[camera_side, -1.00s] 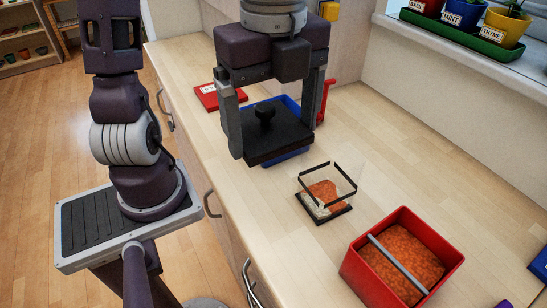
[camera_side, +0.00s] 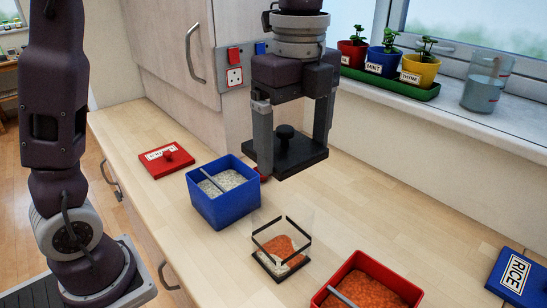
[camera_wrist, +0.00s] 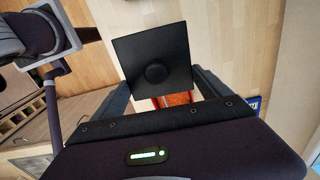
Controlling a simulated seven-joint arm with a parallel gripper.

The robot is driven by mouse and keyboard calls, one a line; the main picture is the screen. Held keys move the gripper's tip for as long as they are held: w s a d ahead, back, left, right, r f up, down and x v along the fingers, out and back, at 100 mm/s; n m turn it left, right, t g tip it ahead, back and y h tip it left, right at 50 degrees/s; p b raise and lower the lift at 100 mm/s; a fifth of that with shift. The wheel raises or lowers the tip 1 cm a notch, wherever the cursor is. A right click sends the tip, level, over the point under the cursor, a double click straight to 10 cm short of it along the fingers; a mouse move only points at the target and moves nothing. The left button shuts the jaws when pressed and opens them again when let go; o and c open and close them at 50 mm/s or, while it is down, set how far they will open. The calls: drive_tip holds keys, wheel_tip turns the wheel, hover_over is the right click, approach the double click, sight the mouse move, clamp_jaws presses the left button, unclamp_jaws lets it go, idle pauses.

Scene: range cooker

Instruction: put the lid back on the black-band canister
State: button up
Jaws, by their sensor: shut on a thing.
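My gripper (camera_side: 291,140) is shut on the black square lid (camera_side: 294,157), with a finger at each side of it. The lid is held level in the air, its round knob up. In the wrist view the lid (camera_wrist: 155,60) shows beyond the fingers. The black-band canister (camera_side: 281,246) stands on the worktop below and slightly left of the lid in the side view. It is clear-walled and open, with a black band at its rim and a black base. It holds orange and pale grains. The lid is well above it and apart from it.
A blue bin (camera_side: 222,192) of pale grain with a scoop stands behind left. A red bin (camera_side: 366,283) of orange grain stands at front right. A red lid (camera_side: 167,160) and a blue RICE lid (camera_side: 517,277) lie on the worktop. Potted herbs (camera_side: 383,60) and a jug (camera_side: 487,84) stand on the sill.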

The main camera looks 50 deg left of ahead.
wheel_tip(320, 180, down, 5)
drive_tip(key=shift+f, duration=0.1)
wheel_tip(320, 180, down, 6)
idle(0.8)
drive_tip(key=shift+f, duration=0.5)
idle(2.0)
drive_tip(key=o, duration=1.1)
drive_tip(key=shift+o, duration=0.2)
drive_tip(key=shift+r, duration=3.5)
